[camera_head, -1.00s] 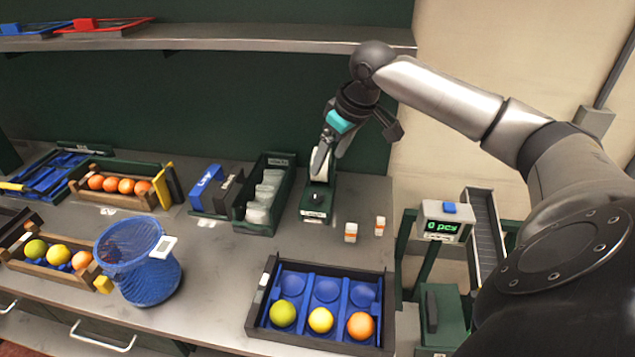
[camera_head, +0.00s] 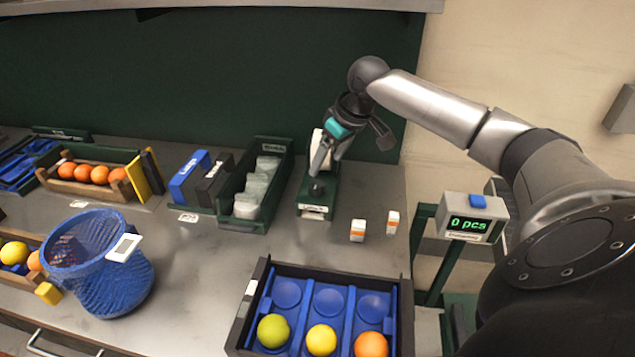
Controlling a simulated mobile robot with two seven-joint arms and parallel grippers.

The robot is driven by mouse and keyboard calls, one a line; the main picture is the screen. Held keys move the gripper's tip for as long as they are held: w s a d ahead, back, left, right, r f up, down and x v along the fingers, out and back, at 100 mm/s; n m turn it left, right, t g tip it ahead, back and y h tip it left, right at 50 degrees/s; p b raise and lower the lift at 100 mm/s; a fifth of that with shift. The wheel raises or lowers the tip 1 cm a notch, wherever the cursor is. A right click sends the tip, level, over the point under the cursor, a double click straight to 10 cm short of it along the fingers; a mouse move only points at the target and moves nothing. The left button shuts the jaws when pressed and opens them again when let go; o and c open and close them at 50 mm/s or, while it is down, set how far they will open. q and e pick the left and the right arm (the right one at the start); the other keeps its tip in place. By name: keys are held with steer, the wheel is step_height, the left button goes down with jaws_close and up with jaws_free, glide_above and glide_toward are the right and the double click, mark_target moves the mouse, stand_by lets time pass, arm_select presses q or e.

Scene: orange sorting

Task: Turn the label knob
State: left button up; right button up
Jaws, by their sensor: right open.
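The label device (camera_head: 332,197) is a dark green stand with a white roll at its back and a white label at its front edge. Its small black knob (camera_head: 317,188) is on the top near the front. My right gripper (camera_head: 318,172) points down right over the knob, its fingers apart. Whether the fingers touch the knob cannot be told. Part of the white roll is hidden behind the gripper. My left gripper is not in view.
Two small white-and-orange boxes (camera_head: 358,231) stand right of the device. A blue-lined tray (camera_head: 241,318) with three fruits is in front. A green bin (camera_head: 245,222) of pale cups is to the left. A blue mesh basket (camera_head: 110,285) and a counter reading 0 pcs (camera_head: 469,224) flank the bench.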

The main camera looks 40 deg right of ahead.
mark_target(316, 184)
steer(key=b+x, duration=0.1)
steer(key=x, duration=0.8)
steer(key=shift+r, duration=0.1)
steer(key=shift+c, duration=0.4)
steer(key=shift+s, duration=0.1)
jaws_close()
